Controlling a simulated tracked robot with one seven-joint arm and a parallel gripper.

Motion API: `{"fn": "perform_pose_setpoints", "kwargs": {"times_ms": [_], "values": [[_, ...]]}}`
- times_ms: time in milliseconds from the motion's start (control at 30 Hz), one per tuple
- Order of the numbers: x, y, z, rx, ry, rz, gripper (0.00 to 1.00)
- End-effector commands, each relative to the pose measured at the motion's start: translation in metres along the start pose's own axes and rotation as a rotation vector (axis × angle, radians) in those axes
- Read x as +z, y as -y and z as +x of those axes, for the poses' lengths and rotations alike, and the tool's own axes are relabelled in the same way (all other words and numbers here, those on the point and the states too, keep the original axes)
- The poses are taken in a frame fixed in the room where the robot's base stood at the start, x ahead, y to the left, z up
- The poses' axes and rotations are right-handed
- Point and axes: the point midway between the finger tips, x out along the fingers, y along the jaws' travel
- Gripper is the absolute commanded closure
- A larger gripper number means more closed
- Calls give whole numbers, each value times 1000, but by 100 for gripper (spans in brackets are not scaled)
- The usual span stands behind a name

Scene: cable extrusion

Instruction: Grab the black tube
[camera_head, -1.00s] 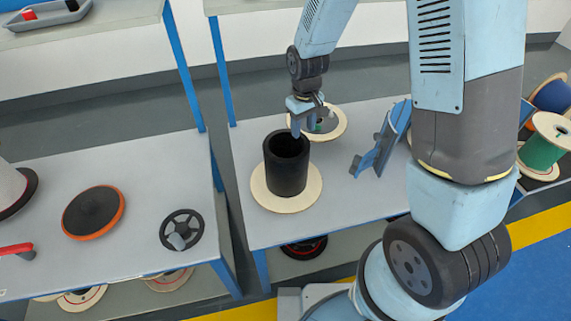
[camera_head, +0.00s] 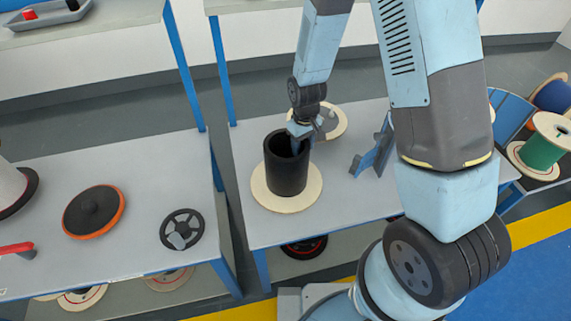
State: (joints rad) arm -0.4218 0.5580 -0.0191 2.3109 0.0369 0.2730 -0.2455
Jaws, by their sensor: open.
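The black tube (camera_head: 285,172) stands upright on a round cream disc (camera_head: 262,195) on the grey table in the middle. It is hollow and its open mouth faces up. My gripper (camera_head: 298,146) is at the right side of the tube's rim, pointing down. It is open. One finger appears to reach over or into the tube's mouth; whether the fingers touch the wall cannot be told. The far right part of the rim is hidden behind my gripper.
A second cream disc (camera_head: 337,122) lies behind my gripper. A blue bracket (camera_head: 374,152) stands to the right of the tube. On the left table are an orange-edged black disc (camera_head: 93,211) and a black handwheel (camera_head: 182,229). A green spool (camera_head: 541,147) is at far right.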

Motion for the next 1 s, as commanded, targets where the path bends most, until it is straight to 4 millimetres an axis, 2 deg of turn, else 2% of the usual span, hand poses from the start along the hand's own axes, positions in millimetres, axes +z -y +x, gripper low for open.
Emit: {"fn": "perform_pose_setpoints", "kwargs": {"times_ms": [133,600,1000], "values": [[0,0,0,0,0,0,54],[0,0,0,0,0,-1,99],[0,1,0,0,0,-1,100]]}}
